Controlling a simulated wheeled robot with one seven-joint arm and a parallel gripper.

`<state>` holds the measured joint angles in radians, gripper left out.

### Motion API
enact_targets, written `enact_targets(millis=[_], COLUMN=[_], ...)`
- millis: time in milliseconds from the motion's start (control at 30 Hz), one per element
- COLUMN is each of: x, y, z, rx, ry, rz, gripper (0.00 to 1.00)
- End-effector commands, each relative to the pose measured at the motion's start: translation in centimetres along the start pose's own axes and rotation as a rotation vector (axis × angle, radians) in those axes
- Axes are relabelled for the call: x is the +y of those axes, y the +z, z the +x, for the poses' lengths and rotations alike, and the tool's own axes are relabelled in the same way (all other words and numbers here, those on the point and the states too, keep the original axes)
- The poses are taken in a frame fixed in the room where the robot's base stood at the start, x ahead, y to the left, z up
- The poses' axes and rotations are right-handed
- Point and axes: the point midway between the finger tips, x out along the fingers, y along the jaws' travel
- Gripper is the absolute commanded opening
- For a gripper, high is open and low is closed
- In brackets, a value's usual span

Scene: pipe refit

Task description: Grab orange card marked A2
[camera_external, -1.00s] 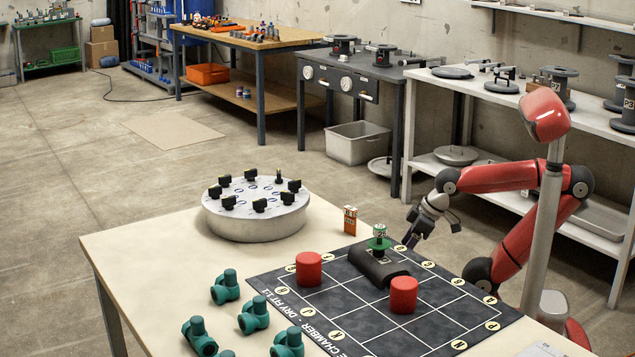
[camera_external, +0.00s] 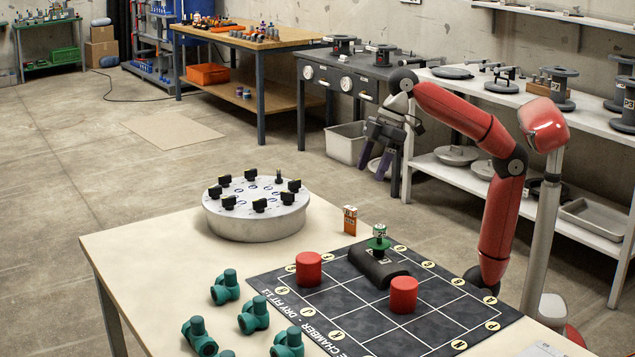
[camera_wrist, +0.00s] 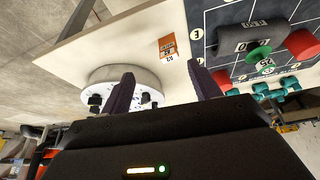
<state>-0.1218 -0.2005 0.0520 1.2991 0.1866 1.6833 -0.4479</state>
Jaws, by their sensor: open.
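An orange card (camera_external: 350,219) with a white label stands upright on the beige table near its far edge, between the round grey dial base and the dark grid mat. The card also shows in the wrist view (camera_wrist: 168,47), between and beyond my two fingers; its marking is too small to read surely. My gripper (camera_external: 375,172) is raised well above the table, up and to the right of the card in the external view, fingers pointing down. In the wrist view my gripper (camera_wrist: 161,72) has its dark purple fingers wide apart with nothing between them.
The grey dial base (camera_external: 256,228) with several black knobs stands left of the card. The grid mat (camera_external: 350,322) carries two red cylinders (camera_external: 309,268) and a dark block (camera_external: 378,266) with a green valve. Several teal fittings (camera_external: 225,288) lie at front left. The table around the card is bare.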

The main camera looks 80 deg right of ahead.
Motion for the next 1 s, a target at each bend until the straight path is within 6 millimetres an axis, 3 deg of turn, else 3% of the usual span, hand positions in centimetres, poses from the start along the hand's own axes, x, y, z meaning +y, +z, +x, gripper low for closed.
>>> enact_targets(millis=[300, 633, 1000], x=[-1.3, -1.4, -1.6], y=[-4.4, -2.7, -2.2], z=[2.9, 6.2, 9.6], rx=[-0.003, -0.004, -0.003], ry=[-0.117, -0.114, -0.113], rz=[-0.242, -0.235, -0.235], gripper=[0.62, 0.62, 0.62])
